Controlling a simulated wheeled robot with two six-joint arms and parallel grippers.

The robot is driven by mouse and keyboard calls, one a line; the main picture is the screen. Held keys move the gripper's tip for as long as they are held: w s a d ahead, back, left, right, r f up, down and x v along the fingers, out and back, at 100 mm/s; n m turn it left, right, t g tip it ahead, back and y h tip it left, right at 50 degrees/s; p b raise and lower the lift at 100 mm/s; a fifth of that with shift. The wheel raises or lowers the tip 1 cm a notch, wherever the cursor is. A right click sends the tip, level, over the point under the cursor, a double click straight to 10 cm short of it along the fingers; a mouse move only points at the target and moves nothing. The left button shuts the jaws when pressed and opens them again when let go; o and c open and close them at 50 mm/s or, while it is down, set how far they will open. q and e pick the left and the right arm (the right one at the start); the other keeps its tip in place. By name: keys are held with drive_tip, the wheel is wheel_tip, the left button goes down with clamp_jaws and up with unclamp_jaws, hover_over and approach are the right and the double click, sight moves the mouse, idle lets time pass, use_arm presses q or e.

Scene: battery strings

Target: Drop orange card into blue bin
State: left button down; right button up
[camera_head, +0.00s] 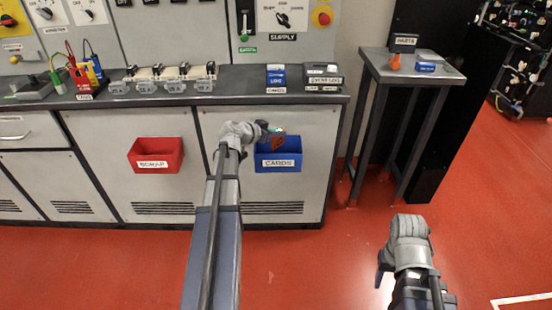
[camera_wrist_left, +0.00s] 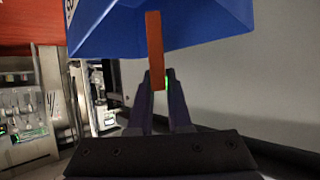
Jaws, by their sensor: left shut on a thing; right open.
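The orange card (camera_head: 279,142) is at the tip of my left gripper (camera_head: 268,131), above the mouth of the blue bin (camera_head: 278,162) labelled CARDS on the cabinet front. In the left wrist view, the card (camera_wrist_left: 154,42) shows edge-on as a thin orange strip, with its lower end between the closed fingertips (camera_wrist_left: 157,82). The blue bin (camera_wrist_left: 205,18) fills the top of that view behind the card. How far the card reaches into the bin cannot be told. My right gripper (camera_head: 384,268) is open and empty over the red floor, away from the bin.
A red bin (camera_head: 155,163) labelled SCRAP hangs left of the blue bin. The dark counter (camera_head: 235,91) above carries small boxes (camera_head: 276,78) and a row of devices. A small metal table (camera_head: 435,68) stands to the right. The red floor in front is clear.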

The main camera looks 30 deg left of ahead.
use_arm(q)
drive_tip(key=c, duration=0.8)
unclamp_jaws()
drive_tip(key=shift+o, duration=0.2)
drive_tip(key=p+v, duration=0.3)
drive_tip(key=v, duration=0.5)
drive_tip(key=shift+w+f, duration=0.1)
